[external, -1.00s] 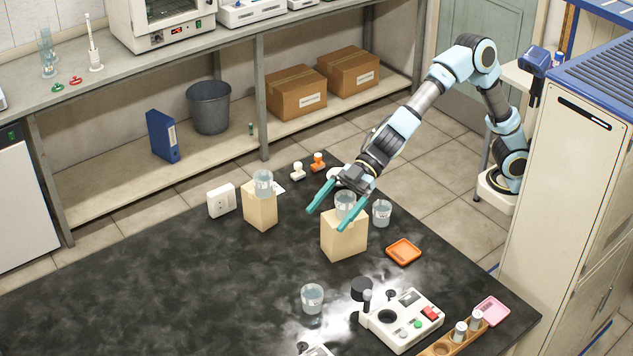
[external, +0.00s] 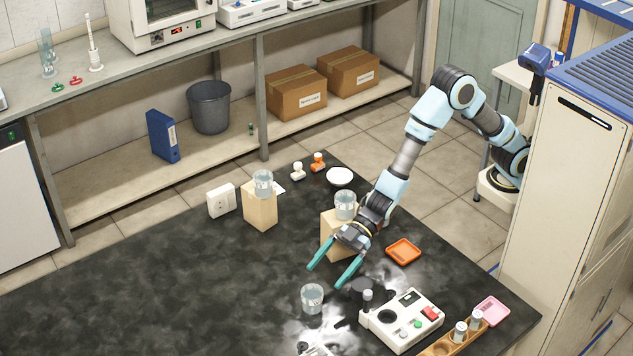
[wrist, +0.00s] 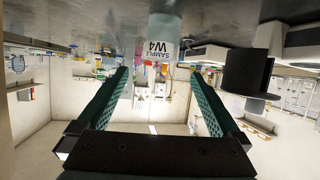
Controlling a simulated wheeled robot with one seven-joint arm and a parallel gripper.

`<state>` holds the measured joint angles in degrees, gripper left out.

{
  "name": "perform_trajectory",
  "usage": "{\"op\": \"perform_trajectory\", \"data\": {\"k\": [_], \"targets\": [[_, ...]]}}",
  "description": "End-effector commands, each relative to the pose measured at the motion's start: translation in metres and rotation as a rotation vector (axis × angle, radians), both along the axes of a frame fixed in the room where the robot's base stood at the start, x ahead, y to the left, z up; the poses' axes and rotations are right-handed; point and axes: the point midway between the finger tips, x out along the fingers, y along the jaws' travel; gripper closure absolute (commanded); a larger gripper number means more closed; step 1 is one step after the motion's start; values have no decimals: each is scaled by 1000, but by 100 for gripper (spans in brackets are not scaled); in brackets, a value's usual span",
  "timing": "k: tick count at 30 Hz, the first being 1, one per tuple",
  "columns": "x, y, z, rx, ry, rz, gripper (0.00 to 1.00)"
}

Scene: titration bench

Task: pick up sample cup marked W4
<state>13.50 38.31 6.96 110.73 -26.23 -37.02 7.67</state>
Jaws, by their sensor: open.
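The gripper also shows in the wrist view (wrist: 160,85).
Other clear cups stand on wooden blocks, one on the left block (external: 263,183) and one on the block (external: 345,204) beside my wrist. A white device (external: 401,320) with a dark round part (external: 362,290) sits right of the cup. An orange tray (external: 404,252) lies behind. Bench left is clear.

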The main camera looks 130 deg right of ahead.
Motion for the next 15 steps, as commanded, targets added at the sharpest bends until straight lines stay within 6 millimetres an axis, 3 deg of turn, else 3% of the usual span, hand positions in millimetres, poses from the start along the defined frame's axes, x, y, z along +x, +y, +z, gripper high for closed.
{"op": "perform_trajectory", "data": {"k": [1,15], "targets": [[-1,1,-9,0,4,0,0],[46,10,-25,0,0,2,0]]}}
